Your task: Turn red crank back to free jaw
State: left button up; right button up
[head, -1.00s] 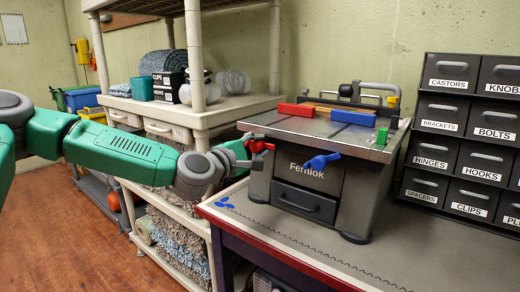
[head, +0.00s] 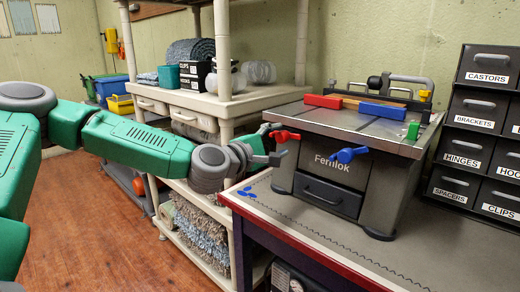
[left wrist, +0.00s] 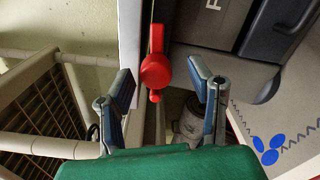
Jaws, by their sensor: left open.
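The red crank (head: 284,136) sticks out from the left front of the grey Fernlok bench vise unit (head: 330,180). My left gripper (head: 272,145) is open beside the crank. In the left wrist view the red crank (left wrist: 155,70) lies between the two spread fingers of the left gripper (left wrist: 165,85), apart from both. A blue crank (head: 349,154) is on the right of the front. On top, a red jaw (head: 323,101) and a blue jaw (head: 382,111) lie along a wooden strip (head: 372,97). My right gripper is not in view.
The unit stands on a workbench (head: 400,245) with a red front edge. A cream shelf rack (head: 240,103) stands close behind my left arm. Labelled dark drawers (head: 470,155) stand at the right.

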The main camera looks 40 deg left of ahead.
pick_arm(q)
jog(key=s+a, duration=0.1)
jog(key=s, duration=0.8)
jog(key=shift+s+f, duration=0.15)
jog(key=shift+s, duration=0.15)
jog(key=shift+a, duration=0.15)
jog(key=s+d+f+m+g+h+p, duration=0.1)
jog(key=s+d+f+m+g, duration=0.35)
jog(key=f, duration=0.55)
jog(key=s+d+f+m+g+h+p, duration=0.15)
jog(key=d+f+m+g, duration=0.25)
jog(key=d+f+m, duration=0.45)
jog(key=s+a+f+m+g+y+p, duration=0.1)
jog(key=s+f+m+g, duration=0.3)
jog(key=s+f, duration=0.4)
jog(key=s+a+f+m+g+y+p, duration=0.1)
jog(key=s+f+m+g+y+p, duration=0.1)
jog(key=s+f, duration=0.7)
jog(key=s+m+g+y, duration=0.1)
jog(key=s+m+g, duration=0.1)
jog(key=s+g, duration=0.1)
jog(key=shift+s+a+f+m, duration=0.15)
jog(key=shift+s+a+m, duration=0.2)
jog(key=shift+s, duration=0.55)
